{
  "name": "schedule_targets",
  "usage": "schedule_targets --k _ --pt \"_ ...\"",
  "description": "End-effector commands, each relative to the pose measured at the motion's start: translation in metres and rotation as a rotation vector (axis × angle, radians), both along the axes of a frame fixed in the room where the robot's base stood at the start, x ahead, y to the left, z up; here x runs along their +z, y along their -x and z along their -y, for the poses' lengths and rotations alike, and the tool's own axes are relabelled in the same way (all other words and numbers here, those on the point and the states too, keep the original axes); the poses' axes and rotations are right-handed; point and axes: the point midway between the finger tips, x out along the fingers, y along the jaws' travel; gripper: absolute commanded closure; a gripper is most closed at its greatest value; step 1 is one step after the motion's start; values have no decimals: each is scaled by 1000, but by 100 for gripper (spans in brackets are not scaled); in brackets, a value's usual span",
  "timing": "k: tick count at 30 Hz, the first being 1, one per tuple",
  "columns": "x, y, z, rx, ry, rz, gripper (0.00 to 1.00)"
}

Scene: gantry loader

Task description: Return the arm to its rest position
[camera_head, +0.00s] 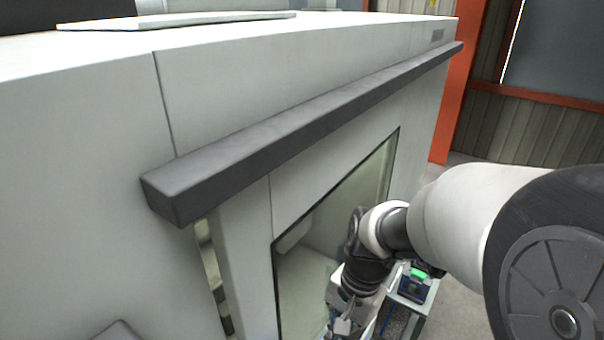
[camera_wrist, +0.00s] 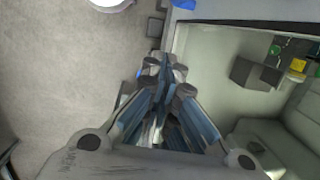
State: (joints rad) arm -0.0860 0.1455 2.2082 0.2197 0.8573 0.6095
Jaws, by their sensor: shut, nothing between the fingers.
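My arm reaches down along the front of a large white machine (camera_head: 320,95) in the head view. My gripper (camera_wrist: 166,68) shows in the wrist view with its fingers together and nothing between them. In the head view the wrist is beside the machine's window opening (camera_head: 305,265), and the fingertips are not clearly visible at the bottom edge. I cannot tell whether any part of the arm is inside the opening.
A dark grey rail (camera_head: 300,130) juts out along the machine's front. A small stand with a dark blue box (camera_head: 414,289) is just beyond my wrist. The wrist view shows a pale compartment with dark blocks (camera_wrist: 256,74) at the right and open grey floor (camera_wrist: 60,80) at the left.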

Motion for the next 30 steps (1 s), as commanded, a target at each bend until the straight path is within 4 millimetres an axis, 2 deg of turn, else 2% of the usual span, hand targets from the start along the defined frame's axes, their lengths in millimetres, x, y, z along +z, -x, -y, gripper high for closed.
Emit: schedule_targets --k 1,8,12,18,22,30 --pt "-12 7 6 47 5 54 100" --pt "-27 49 34 302 74 269 100" --pt "-47 78 50 444 142 382 100" --pt "-70 107 65 588 232 485 100" --pt "-75 116 70 629 262 510 100" --pt "-73 117 70 639 268 513 100"
